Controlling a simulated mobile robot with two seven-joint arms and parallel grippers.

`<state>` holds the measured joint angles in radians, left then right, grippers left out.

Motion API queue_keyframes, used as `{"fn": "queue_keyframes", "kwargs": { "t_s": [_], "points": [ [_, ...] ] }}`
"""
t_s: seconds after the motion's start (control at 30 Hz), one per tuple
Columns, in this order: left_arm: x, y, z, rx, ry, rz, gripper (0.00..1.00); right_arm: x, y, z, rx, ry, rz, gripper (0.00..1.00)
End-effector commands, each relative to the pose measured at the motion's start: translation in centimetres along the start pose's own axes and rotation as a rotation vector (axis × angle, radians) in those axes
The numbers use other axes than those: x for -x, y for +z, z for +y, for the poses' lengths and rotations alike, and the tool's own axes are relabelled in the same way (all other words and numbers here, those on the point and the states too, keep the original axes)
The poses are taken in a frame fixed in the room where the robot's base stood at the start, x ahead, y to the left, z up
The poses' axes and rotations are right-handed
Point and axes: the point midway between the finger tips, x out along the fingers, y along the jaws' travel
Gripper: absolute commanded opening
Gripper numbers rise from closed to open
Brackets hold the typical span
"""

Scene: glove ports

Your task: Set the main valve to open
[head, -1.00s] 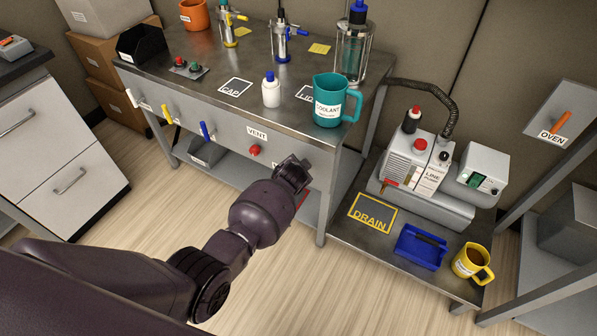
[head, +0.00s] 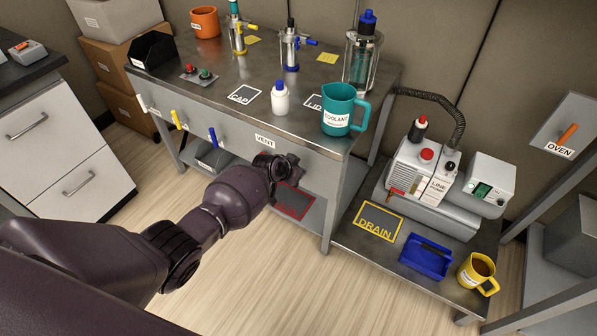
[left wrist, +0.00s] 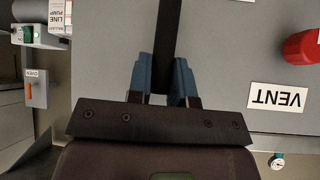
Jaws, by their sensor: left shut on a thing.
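My left gripper (head: 284,166) is at the front panel of the steel bench (head: 225,120), just right of and below the VENT label (head: 265,139). In the left wrist view its blue fingers (left wrist: 163,82) are shut on a dark straight bar (left wrist: 175,30), which looks like a valve lever and runs up the picture. No main valve label is readable, so I cannot confirm which valve it is. The red vent knob (left wrist: 301,47) is to the right in that view, apart from the fingers; in the head view my arm hides it. My right gripper is not in view.
Yellow (head: 177,119) and blue (head: 213,138) handles stick out of the panel to the left. A teal coolant jug (head: 344,108) stands near the bench's front corner above my gripper. A line pump (head: 419,168) sits on the low shelf at right. The floor in front is clear.

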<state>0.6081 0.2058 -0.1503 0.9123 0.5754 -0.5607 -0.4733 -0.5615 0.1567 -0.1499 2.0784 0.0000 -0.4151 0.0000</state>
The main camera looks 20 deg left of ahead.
Motion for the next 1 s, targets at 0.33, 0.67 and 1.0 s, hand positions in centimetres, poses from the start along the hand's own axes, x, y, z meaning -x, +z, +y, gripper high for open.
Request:
{"fn": "queue_keyframes", "kwargs": {
  "t_s": [0.33,0.67,1.0],
  "points": [
    [0.01,0.17,-0.42,0.038,0.035,0.01,0.0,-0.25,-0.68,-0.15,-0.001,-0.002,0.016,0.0],
    [0.03,0.12,-0.4,0.042,0.038,0.011,0.0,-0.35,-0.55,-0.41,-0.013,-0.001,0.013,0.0],
    [0.03,0.11,-0.35,0.041,0.039,0.011,0.45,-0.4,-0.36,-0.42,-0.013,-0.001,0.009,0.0]
  ]
}}
